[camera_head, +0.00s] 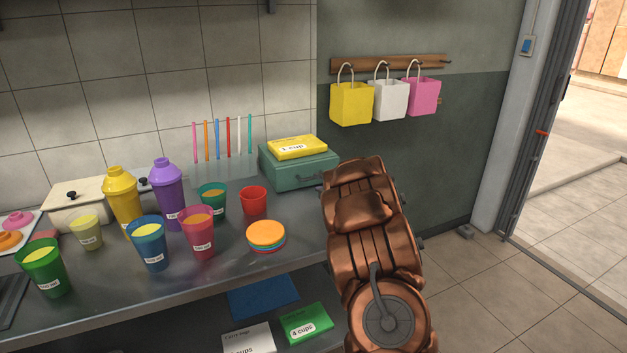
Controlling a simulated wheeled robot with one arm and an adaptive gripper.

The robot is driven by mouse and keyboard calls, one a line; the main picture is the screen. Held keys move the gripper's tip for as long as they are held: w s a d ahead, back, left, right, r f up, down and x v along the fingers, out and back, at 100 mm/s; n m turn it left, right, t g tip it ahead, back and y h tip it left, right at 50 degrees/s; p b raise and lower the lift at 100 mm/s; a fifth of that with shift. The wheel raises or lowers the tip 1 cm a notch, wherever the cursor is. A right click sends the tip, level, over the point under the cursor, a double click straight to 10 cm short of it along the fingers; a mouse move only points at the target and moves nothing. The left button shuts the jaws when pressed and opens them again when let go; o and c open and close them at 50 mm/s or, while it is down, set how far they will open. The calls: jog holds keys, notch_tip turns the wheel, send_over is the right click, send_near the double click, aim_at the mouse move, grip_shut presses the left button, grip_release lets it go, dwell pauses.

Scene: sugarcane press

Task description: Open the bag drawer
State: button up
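A teal box-shaped drawer unit (290,172) stands at the back right of the counter. A small handle shows on its front, and its front looks closed. A yellow pack labelled "1 cup" (297,147) lies on top of it. I cannot tell for certain that this unit is the bag drawer. My copper-coloured arm rises from the lower right, and its far end is just right of the teal unit in the picture, covering part of the counter's right end. My gripper's fingers do not show; they are hidden or out of view.
Several cups, a yellow shaker (122,200), a purple shaker (166,190) and stacked lids (265,234) crowd the counter (215,265). Green (306,322) and white (249,338) packs lie on a lower shelf. Three bags hang on a wall rack (390,64). Floor at right is clear.

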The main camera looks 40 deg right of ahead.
aim_at(313, 178)
jog(key=shift+p+x, duration=0.4)
jog(key=shift+x, duration=2.45)
jog(key=shift+f, duration=0.1)
jog(key=shift+c, duration=0.2)
grip_shut()
